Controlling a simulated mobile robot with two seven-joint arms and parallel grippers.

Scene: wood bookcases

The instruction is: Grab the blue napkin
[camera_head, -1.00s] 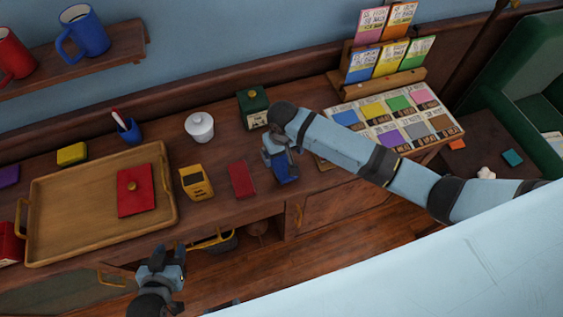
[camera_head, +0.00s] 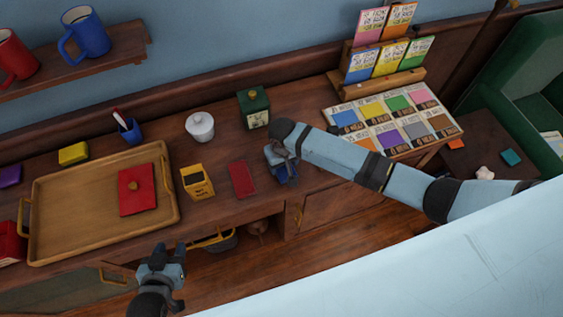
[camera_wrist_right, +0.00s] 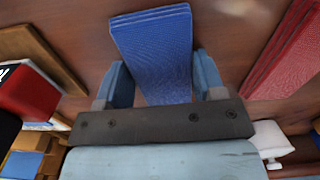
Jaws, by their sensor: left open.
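The folded blue napkin (camera_wrist_right: 153,40) lies on the wooden desk top in the right wrist view. My right gripper (camera_wrist_right: 162,78) is open over it, one finger on each side of the napkin, with a small gap at each side. In the head view, the right gripper (camera_head: 281,160) is low over the desk and hides much of the napkin. Some blue (camera_head: 286,176) shows beneath it. My left gripper (camera_head: 166,262) is open and empty in front of the desk, below the tray.
A red napkin (camera_head: 241,179) lies just left of the blue one, with a yellow box (camera_head: 197,182) beyond it. A wooden tray (camera_head: 60,227) holds a red item (camera_head: 137,190).

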